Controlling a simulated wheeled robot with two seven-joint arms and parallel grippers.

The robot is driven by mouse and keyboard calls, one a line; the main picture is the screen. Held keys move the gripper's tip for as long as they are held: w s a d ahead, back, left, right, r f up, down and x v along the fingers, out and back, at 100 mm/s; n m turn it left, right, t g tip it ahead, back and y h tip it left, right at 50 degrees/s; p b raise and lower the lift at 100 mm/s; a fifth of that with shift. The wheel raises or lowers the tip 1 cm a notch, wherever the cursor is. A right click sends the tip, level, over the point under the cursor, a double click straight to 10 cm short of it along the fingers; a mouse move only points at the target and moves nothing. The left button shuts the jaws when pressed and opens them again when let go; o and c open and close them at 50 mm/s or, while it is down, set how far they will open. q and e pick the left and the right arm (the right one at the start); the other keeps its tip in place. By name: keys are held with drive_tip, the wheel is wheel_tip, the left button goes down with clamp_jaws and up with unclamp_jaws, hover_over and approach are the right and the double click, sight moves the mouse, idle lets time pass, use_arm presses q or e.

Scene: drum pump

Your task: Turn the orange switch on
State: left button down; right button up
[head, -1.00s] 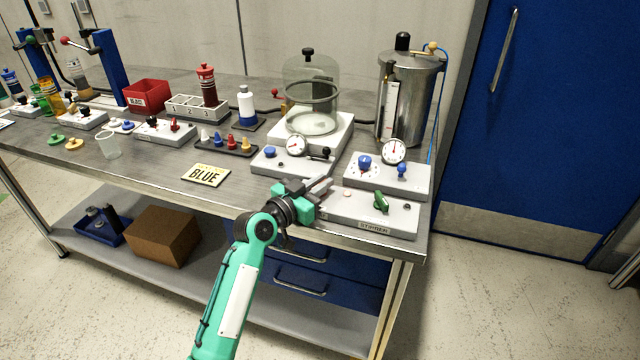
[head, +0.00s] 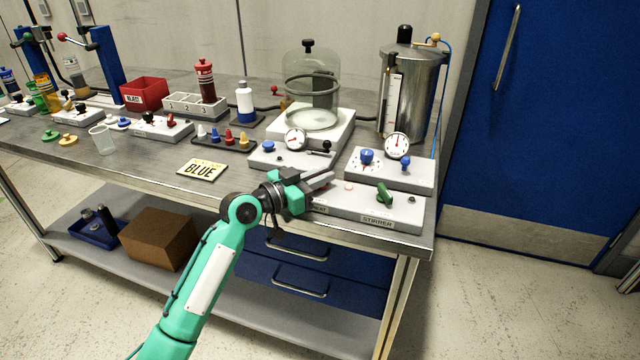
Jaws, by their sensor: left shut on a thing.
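My left gripper (head: 320,183) is low over the left part of a long white control box (head: 352,208) at the front right of the bench. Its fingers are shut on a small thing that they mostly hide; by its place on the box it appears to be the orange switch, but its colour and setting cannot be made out. A green switch (head: 384,192) stands on the same box to the right, above a label reading STIRRER, clear of the fingers. The label nearer my gripper is partly covered. My right gripper is not in view.
Behind the box stand a white unit with a gauge (head: 397,146) and blue knobs, a glass bell jar (head: 311,75) and a metal tank (head: 412,90). The bench front edge is just below my gripper.

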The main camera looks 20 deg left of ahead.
use_arm(q)
drive_tip(key=shift+r, duration=0.1)
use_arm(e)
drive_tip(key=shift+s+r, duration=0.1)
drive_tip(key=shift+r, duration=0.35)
use_arm(q)
drive_tip(key=c, duration=1.5)
unclamp_jaws()
drive_tip(key=shift+o, duration=0.2)
